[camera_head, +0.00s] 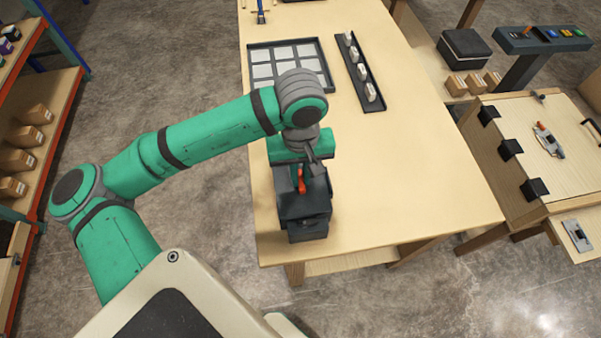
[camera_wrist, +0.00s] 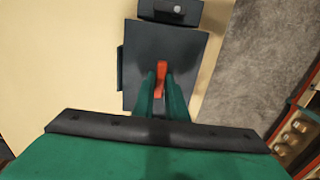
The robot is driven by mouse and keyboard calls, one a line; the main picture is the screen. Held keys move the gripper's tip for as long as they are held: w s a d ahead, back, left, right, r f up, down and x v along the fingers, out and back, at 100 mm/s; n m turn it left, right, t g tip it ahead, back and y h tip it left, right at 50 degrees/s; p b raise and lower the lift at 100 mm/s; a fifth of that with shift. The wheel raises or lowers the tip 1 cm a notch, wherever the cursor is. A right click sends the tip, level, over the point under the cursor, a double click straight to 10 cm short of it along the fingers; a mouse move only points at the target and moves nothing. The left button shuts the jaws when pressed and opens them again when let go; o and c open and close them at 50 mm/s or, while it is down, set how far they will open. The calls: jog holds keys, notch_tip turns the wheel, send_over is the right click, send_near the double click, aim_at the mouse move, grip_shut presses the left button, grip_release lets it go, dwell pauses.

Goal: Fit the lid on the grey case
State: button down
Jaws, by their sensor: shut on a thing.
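The dark grey lid (camera_wrist: 165,50) has a red handle (camera_wrist: 161,70) at its middle. My gripper (camera_wrist: 160,82) is shut on this red handle, one green finger on each side. In the head view, my gripper (camera_head: 302,180) is over the grey case (camera_head: 308,228), near the table's front left corner, with the red handle (camera_head: 301,183) between its fingers. The lid covers the case's opening from above in the wrist view. A front part of the case (camera_wrist: 172,10) with a light knob shows beyond the lid. I cannot tell whether the lid is seated or just above the case.
The table (camera_head: 420,180) is clear to the right of the case. A tray of pale square tiles (camera_head: 262,72) and a dark strip with several white pieces (camera_head: 372,97) lie farther back. A side bench (camera_head: 555,180) with black blocks stands at right, shelves at left.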

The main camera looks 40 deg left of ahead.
jog(key=shift+f, duration=0.15)
jog(key=c, duration=1.7)
grip_release()
notch_tip(320, 180, up, 11)
jog(key=shift+f, duration=0.1)
